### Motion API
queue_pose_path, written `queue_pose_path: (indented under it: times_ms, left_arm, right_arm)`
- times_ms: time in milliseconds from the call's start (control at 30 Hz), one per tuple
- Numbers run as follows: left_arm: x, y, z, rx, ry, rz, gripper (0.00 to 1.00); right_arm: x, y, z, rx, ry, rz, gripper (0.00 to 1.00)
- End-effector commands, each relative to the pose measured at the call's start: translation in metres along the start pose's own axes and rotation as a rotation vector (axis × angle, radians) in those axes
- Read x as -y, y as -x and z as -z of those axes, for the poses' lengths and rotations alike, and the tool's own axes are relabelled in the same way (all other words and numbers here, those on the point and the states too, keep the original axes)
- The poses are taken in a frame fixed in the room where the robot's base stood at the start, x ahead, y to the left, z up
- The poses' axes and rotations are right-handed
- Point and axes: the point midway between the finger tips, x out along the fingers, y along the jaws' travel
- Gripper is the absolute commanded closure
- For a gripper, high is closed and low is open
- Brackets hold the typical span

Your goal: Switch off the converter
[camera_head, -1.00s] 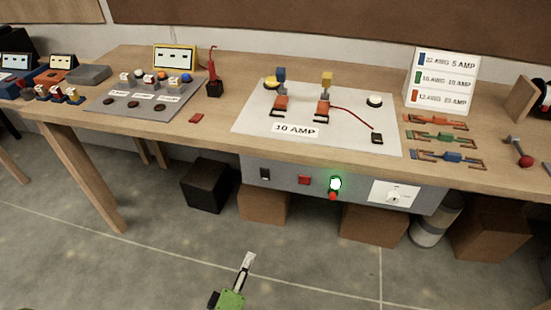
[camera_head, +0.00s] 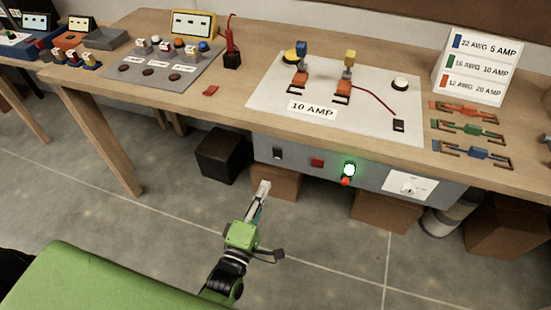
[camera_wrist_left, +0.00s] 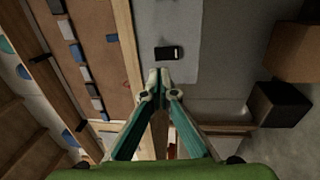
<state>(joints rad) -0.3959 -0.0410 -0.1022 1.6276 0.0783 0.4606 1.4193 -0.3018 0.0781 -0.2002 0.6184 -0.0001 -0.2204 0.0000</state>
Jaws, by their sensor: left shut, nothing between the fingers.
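The converter is probably the grey panel (camera_head: 325,170) under the table's front edge. It carries a black rocker switch (camera_head: 278,153), a red square button (camera_head: 317,162), a glowing green lamp (camera_head: 348,169) with a red part below it, and a white dial plate (camera_head: 409,186). My left gripper (camera_head: 263,188) is shut and empty, below and slightly left of the rocker switch, apart from it. In the left wrist view, the closed fingertips (camera_wrist_left: 160,92) point toward the black switch (camera_wrist_left: 168,53), which lies just beyond them on the grey face. My right gripper is not in view.
The wooden table (camera_head: 225,100) holds a white board marked 10 AMP (camera_head: 262,98), a grey tray (camera_head: 125,72) and an AWG sign (camera_head: 478,65). Below stand a black box (camera_head: 222,155) and brown boxes (camera_head: 385,212). Floor before the panel is open.

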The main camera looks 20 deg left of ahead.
Motion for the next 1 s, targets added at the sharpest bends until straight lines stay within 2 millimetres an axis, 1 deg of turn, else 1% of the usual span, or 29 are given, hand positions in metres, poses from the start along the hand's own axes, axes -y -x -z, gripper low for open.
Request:
queue_pose_path:
  times_ms: [33,200,300,433,600,1000]
  left_arm:
    - [-0.004,-0.014,0.0,-0.001,0.0,-0.005,1.0]
    - [-0.003,-0.051,0.0,0.0,0.0,-0.004,1.0]
    - [-0.003,-0.07,0.0,-0.001,0.0,-0.002,1.0]
    - [-0.002,-0.087,0.0,0.0,0.0,-0.001,1.0]
    - [-0.001,-0.099,0.0,0.0,-0.001,0.0,1.0]
    - [-0.001,-0.101,0.0,0.0,0.0,0.002,1.0]
  right_arm:
    - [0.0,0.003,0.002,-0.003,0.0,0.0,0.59]
    - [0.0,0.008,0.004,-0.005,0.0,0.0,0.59]
    - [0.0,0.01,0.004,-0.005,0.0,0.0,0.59]
    - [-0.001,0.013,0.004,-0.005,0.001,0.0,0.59]
    - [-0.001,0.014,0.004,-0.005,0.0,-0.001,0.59]
    - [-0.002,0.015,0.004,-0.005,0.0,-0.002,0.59]
